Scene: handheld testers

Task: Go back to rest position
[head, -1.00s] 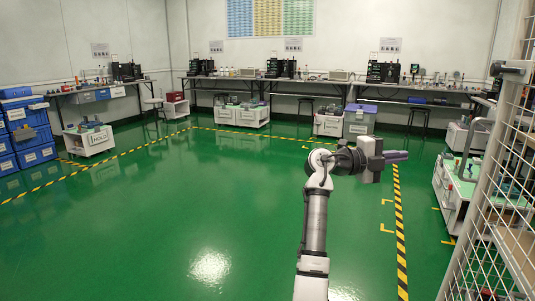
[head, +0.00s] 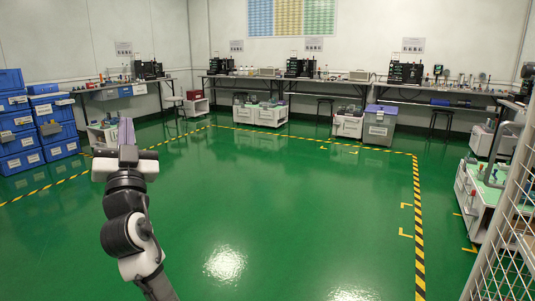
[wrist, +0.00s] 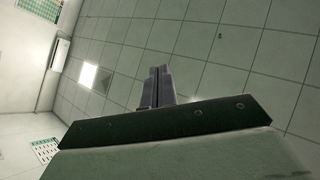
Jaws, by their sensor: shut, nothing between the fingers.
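My gripper (head: 126,130) is at the left of the head view, raised over the green floor with its fingers pointing up. In the wrist view my gripper (wrist: 158,72) shows its two fingers together, with nothing between them. Behind the fingers in that view is the tiled ceiling (wrist: 210,45) with a lit panel. My gripper touches nothing in either view. In the head view it partly covers a white cart near the blue bins.
Stacked blue bins (head: 20,140) stand at the far left. Workbenches with equipment line the back wall, with white carts (head: 260,114) below. A cart (head: 490,195) and a wire mesh panel (head: 510,235) are at the right. The green floor (head: 290,210) in the middle is clear.

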